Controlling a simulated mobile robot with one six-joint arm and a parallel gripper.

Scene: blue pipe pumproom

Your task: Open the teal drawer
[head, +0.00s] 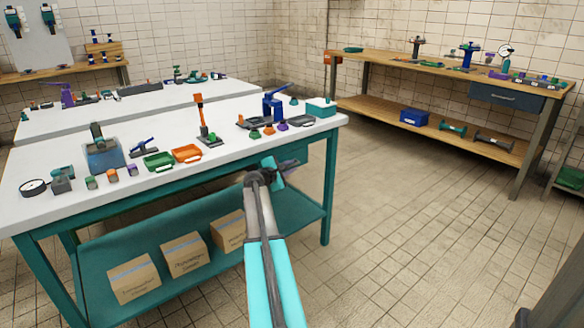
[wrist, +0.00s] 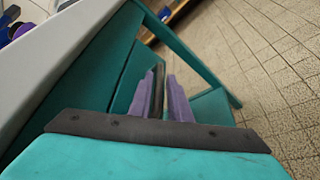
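The teal workbench (head: 330,185) has a white top and a teal front under its right part. In the wrist view a teal panel with a dark seam, seemingly the teal drawer's front (wrist: 124,78), lies just left of the fingers. It looks shut, and in the head view my arm partly hides this area. My gripper (head: 288,165) is beside the bench front, just below the top's edge. In the wrist view its two purple fingers (wrist: 167,95) stand apart, with a thin dark strip between them. I cannot tell whether that strip is a handle or whether they touch it.
Cartons (head: 184,257) stand on the bench's lower shelf (head: 290,228). Tools and trays cover the white top (head: 225,130). A wooden bench (head: 385,108) with a dark blue drawer (head: 507,97) stands at the back right. The tiled floor (head: 420,210) to the right is clear.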

